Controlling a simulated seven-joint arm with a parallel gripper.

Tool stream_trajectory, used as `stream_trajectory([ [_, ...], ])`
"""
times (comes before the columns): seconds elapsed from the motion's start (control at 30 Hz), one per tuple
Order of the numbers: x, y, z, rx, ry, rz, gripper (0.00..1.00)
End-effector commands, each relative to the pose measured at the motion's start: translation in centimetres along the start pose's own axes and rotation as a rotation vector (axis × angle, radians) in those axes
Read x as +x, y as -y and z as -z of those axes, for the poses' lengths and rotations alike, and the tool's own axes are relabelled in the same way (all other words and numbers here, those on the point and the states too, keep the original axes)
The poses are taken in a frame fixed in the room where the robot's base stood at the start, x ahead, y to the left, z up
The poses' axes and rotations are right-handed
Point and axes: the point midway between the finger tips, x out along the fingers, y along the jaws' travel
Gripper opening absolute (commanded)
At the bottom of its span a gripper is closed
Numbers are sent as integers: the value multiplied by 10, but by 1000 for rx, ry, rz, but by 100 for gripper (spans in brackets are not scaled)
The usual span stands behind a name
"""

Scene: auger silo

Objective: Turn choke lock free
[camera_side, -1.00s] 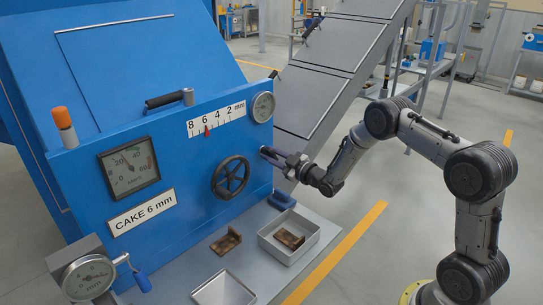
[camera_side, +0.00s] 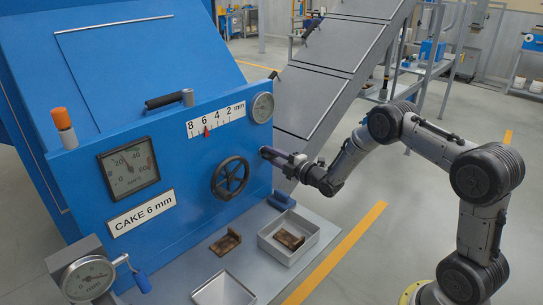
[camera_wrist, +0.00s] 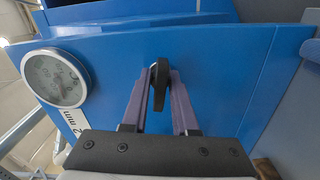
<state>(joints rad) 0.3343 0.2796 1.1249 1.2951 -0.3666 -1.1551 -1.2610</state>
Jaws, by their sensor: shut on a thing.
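The choke lock appears to be a small black lever (camera_wrist: 160,84) on the blue front panel, below the round gauge in the side view. My gripper (camera_side: 267,153) reaches it from the right in the side view and hides it there. In the wrist view the two purple fingers of my gripper (camera_wrist: 160,78) close on the lever from both sides near the panel. The lever stands upright in that picture, between the fingertips.
A black handwheel (camera_side: 230,178) sits left of my gripper. A scale (camera_side: 216,119) and a round gauge (camera_side: 262,107) are above. A grey tray (camera_side: 313,238) holding a brown piece and another brown piece (camera_side: 225,242) rest on the ledge below.

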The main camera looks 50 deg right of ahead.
Motion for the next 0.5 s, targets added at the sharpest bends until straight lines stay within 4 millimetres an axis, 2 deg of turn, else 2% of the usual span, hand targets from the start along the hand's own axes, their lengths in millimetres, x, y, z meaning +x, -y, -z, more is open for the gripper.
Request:
stream_trajectory([
  [0.2,0,0,0,-109,-1,0,0],
  [0.5,0,0,1,-169,-2,0,0],
])
